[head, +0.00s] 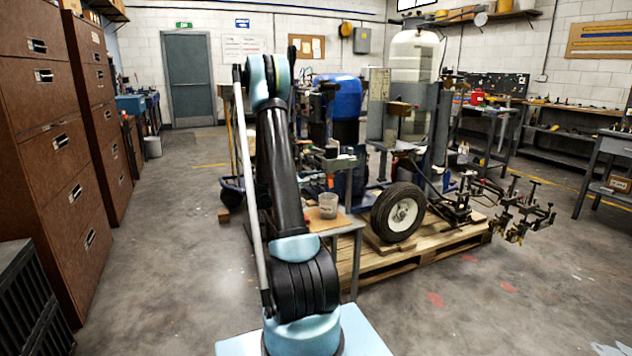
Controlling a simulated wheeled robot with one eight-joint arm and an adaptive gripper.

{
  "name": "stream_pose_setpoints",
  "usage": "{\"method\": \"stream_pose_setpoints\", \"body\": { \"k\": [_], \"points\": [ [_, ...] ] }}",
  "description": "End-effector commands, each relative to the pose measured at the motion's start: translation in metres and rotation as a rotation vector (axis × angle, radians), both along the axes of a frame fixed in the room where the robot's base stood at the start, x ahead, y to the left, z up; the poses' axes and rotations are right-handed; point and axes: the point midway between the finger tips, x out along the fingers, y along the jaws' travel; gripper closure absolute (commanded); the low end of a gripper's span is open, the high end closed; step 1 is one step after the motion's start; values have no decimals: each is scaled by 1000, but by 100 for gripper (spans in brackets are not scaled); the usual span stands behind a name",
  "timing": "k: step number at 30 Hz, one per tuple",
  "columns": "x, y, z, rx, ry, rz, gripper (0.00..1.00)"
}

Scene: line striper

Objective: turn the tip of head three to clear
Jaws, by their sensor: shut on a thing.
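The line striper stands on a wooden pallet, with a black-tyred white wheel (398,212) at its front. Its spray heads (527,212) form a cluster of small dark and brass fittings on a boom reaching past the pallet's right end. They are too small to tell which is head three or how its tip is turned. My arm rises at the centre and bends at the top, in front of the machine's left part. My gripper does not show; the rest of the arm past the bend is hidden behind my nearer link.
A small table (345,222) with a clear cup (328,205) stands between my arm and the wheel. The pallet (420,258) blocks the floor ahead. Brown drawer cabinets (60,150) line the left. A workbench (608,148) stands at right. The floor (490,310) at front right is clear.

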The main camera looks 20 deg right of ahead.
Motion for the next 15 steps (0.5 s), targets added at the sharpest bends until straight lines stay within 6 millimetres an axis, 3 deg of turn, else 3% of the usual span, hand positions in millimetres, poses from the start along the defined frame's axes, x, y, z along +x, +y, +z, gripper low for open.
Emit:
{"method": "stream_pose_setpoints", "body": {
  "k": [15],
  "points": [
    [-1,-2,0,-4,123,-3,100]
  ]
}}
